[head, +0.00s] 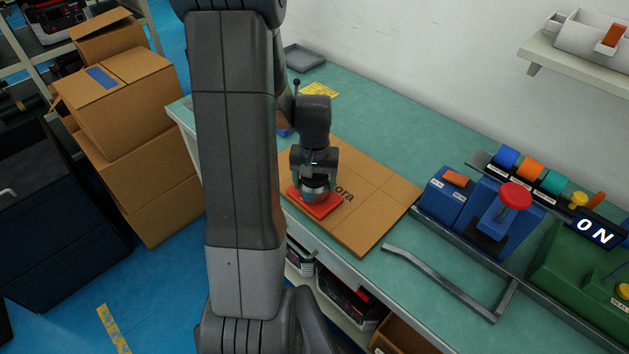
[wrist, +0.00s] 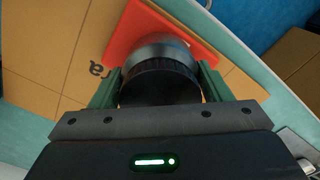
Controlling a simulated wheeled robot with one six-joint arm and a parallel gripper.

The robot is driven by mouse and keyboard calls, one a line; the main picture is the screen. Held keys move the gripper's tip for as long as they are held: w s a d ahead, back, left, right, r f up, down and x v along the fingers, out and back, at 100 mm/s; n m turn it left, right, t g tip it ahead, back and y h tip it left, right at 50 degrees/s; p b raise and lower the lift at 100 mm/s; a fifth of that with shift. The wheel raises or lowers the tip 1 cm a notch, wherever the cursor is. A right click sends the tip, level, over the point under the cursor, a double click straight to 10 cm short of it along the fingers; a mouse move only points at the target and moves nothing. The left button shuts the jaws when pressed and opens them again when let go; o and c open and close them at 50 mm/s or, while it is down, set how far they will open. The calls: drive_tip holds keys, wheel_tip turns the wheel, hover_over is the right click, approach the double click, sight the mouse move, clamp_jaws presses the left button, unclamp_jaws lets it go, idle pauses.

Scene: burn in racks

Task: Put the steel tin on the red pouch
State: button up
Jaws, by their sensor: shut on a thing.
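The steel tin (head: 314,192) is round and silvery, with a dark ribbed band showing in the wrist view (wrist: 158,77). My gripper (head: 314,180) is shut on it, one green finger on each side in the wrist view. The red pouch (head: 327,211) lies flat on a brown cardboard sheet. The tin is over the pouch and appears at or very near its surface; I cannot tell if they touch. The pouch also shows beyond the tin in the wrist view (wrist: 128,33).
The cardboard sheet (head: 371,222) lies on a green bench top (head: 400,135). Blue blocks with a red button (head: 515,195) stand to the right. A grey bar handle (head: 440,280) is near the front edge. Stacked cartons (head: 130,110) stand on the floor at left.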

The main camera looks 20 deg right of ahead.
drive_tip(key=shift+f, duration=0.2)
drive_tip(key=o, duration=1)
wheel_tip(320, 180, up, 12)
drive_tip(key=shift+r, duration=0.25)
drive_tip(key=shift+f, duration=0.1)
